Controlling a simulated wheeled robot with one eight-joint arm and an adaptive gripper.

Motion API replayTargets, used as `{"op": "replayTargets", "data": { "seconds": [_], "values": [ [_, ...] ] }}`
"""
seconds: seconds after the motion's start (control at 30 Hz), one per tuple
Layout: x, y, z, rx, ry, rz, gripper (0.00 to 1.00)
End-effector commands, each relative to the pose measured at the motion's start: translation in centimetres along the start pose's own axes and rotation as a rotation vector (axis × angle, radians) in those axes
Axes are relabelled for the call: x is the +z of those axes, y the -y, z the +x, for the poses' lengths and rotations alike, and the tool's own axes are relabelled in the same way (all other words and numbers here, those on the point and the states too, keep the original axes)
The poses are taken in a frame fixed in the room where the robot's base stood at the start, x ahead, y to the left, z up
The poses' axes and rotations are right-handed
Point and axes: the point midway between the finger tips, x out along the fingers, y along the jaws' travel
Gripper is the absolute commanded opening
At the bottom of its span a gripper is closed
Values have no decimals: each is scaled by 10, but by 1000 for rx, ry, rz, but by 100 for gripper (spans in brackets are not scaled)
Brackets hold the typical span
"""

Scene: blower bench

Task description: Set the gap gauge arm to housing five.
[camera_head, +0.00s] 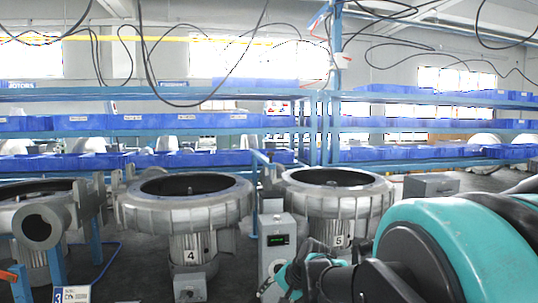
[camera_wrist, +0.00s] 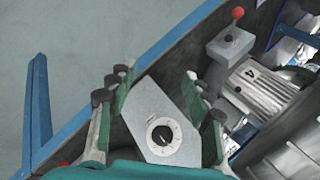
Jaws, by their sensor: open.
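Housing five (camera_head: 338,205), a round open-topped grey casing marked 5, stands right of centre in the head view. Housing four (camera_head: 190,208), marked 4, stands to its left. I cannot surely pick out the gap gauge arm. A grey box with a green display (camera_head: 277,240) stands between the housings. In the head view my gripper (camera_head: 290,282) is partly hidden low by the box.
In the wrist view a red-knobbed lever (camera_wrist: 237,14) rises from a grey box beside the motor marked 4 (camera_wrist: 252,76). A blue bench edge (camera_wrist: 150,58) runs diagonally, with bare floor (camera_wrist: 90,35) beyond. Shelves with blue bins (camera_head: 200,122) stand behind; cables hang above.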

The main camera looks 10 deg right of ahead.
Motion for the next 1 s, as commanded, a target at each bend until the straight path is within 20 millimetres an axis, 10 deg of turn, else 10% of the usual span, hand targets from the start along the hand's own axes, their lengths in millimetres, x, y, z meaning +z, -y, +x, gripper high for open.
{"op": "replayTargets", "data": {
  "seconds": [0.3, 0.6, 1.0],
  "values": [
    [-149, 166, -134, -544, 188, 1059, 50],
    [-250, 228, -268, -898, 491, 1629, 50],
    [-271, 262, -264, -937, 549, 1690, 50]
  ]
}}
